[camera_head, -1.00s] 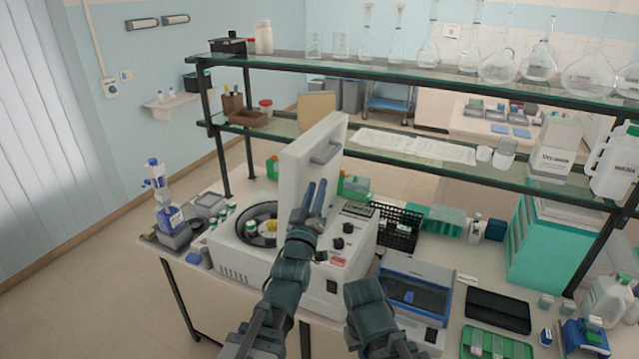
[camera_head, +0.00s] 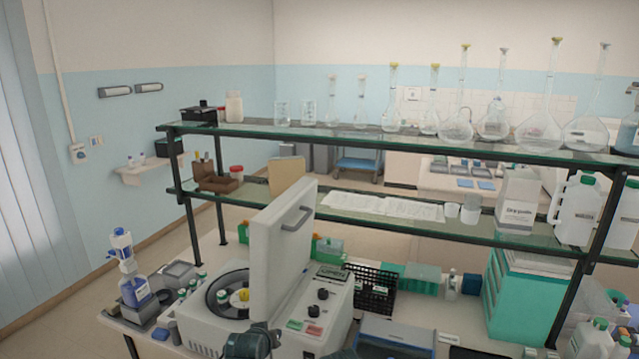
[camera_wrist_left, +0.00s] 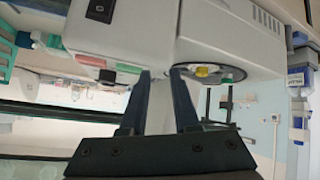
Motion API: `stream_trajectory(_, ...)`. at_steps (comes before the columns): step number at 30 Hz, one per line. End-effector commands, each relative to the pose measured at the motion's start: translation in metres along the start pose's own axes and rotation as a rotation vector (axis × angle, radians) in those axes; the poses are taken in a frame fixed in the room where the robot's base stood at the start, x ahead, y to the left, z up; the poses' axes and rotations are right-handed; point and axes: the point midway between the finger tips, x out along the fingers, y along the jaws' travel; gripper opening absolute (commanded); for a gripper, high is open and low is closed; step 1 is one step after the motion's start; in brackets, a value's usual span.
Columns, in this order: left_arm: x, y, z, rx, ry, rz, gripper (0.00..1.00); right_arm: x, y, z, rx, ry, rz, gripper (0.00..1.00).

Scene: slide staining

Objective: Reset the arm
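My left gripper (camera_wrist_left: 164,72) shows in the left wrist view with its two fingers apart and nothing visible held between them. In the head view only a dark part of my left arm shows at the bottom edge, in front of the centrifuge; its fingers are not visible there. The white centrifuge (camera_head: 205,330) stands on the bench with its lid (camera_head: 285,235) raised. Its round rotor bowl (camera_head: 212,305) is exposed and holds a yellow-capped piece. My right gripper is not visible.
A two-level glass shelf (camera_head: 330,138) with flasks spans above the bench. A black rack (camera_head: 370,288) and a teal drawer cabinet (camera_head: 525,295) stand to the right. A blue-and-white dispenser bottle (camera_head: 132,275) stands at the left end.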

Motion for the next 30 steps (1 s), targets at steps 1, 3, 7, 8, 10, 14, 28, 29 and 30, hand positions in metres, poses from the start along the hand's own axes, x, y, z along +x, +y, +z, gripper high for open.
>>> stream_trajectory(1,-0.002,-0.012,0.020,0.023,-0.097,-0.031,0.30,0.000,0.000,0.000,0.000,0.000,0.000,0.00)
stream_trajectory(3,-0.007,-0.025,0.047,0.054,-0.227,-0.065,0.30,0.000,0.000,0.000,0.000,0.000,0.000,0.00)
stream_trajectory(7,-0.022,-0.043,0.086,0.098,-0.426,-0.106,0.30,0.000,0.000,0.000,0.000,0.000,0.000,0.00)
stream_trajectory(8,-0.026,-0.046,0.094,0.106,-0.465,-0.112,0.30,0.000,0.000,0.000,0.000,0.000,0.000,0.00)
stream_trajectory(10,-0.036,-0.054,0.109,0.122,-0.553,-0.125,0.30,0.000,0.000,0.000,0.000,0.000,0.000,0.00)
stream_trajectory(14,-0.056,-0.064,0.134,0.148,-0.702,-0.140,0.30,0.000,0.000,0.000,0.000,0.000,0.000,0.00)
stream_trajectory(28,-0.054,-0.008,0.235,0.399,-0.887,-0.113,0.30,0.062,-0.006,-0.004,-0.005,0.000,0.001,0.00)
stream_trajectory(29,-0.054,-0.004,0.241,0.417,-0.893,-0.111,0.30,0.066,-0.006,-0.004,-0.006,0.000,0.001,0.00)
stream_trajectory(30,-0.054,0.002,0.249,0.440,-0.901,-0.109,0.30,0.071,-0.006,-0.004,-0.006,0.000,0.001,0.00)
